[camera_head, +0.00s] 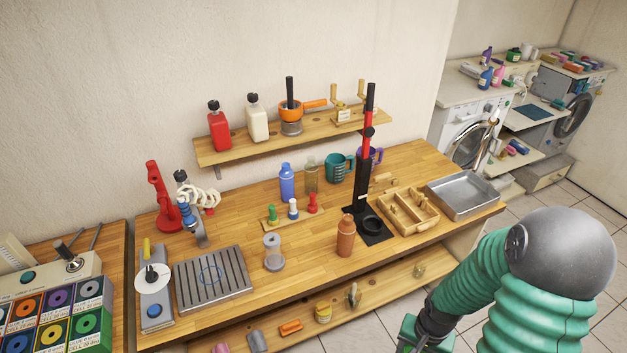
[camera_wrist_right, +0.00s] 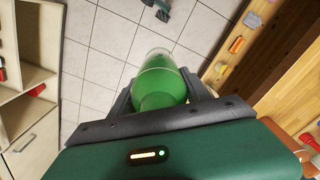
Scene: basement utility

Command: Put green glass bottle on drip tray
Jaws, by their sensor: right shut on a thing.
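The green glass bottle (camera_wrist_right: 165,82) shows in the right wrist view, between the dark fingers of my right gripper (camera_wrist_right: 160,92), which is shut on it. Tiled floor lies behind it there. In the head view my right arm comes in at the bottom right, with only part of the green gripper body in frame; the bottle is hidden or out of frame there. The drip tray (camera_head: 235,283), grey and grooved with a blue ring marked on it, lies on the left part of the wooden workbench. No bottle stands on it. My left gripper is in neither view.
A copper-brown bottle (camera_head: 346,238) and black-red stand (camera_head: 371,215) are further right. A shelf (camera_head: 270,145) hangs above the back.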

